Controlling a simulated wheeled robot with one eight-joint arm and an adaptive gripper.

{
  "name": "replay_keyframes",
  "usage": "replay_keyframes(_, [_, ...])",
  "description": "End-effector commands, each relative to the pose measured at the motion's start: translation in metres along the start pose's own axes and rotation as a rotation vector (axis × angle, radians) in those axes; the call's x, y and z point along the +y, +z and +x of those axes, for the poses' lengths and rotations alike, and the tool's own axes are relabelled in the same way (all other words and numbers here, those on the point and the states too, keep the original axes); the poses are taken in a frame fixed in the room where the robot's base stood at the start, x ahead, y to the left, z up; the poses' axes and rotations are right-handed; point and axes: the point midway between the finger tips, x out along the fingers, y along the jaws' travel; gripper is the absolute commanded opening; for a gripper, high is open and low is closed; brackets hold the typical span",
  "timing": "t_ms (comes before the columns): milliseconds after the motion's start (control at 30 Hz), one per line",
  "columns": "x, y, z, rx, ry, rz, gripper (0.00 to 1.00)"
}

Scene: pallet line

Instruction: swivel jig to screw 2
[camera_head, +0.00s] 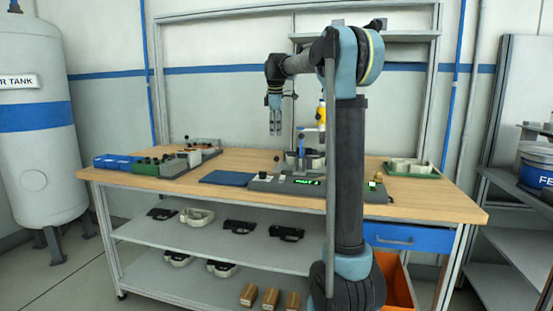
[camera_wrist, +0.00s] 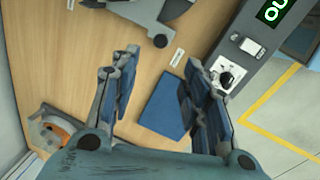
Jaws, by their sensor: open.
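My gripper (camera_head: 275,122) hangs open and empty above the workbench, to the left of my arm's column, with its fingers pointing down. In the wrist view my gripper (camera_wrist: 161,62) shows its two fingers spread wide with nothing between them. A grey fixture that looks like the jig (camera_head: 310,160) stands on the bench behind the control panel, partly hidden by my arm. Part of what looks like the same jig (camera_wrist: 118,18) shows at the top of the wrist view, cut off by the edge. Its screws are too small to tell apart. The gripper is apart from it.
A control panel (camera_head: 285,183) with a green display lies along the bench front. A blue mat (camera_head: 224,178) lies left of it. Blue bins (camera_head: 115,162) and a parts rack stand at the left. A green tray (camera_head: 412,168) is at the right. Bare wood separates them.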

Motion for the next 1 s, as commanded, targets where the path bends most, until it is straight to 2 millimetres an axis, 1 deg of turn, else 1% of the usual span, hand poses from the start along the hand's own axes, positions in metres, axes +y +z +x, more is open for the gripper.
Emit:
replay_keyframes(33, [0.000, 0.000, 0.010, 0.000, 0.000, 0.000, 0.42])
replay_keyframes(100, [0.000, 0.000, 0.022, 0.000, 0.000, 0.000, 0.42])
replay_keyframes(500, [0.000, 0.000, 0.092, 0.000, 0.000, 0.000, 0.42])
replay_keyframes(600, [-0.001, 0.000, 0.107, 0.000, 0.000, 0.000, 0.42])
replay_keyframes(800, [0.000, 0.000, 0.128, 0.000, 0.000, 0.000, 0.42])
replay_keyframes(1000, [-0.001, 0.000, 0.134, 0.000, 0.000, 0.000, 0.42])
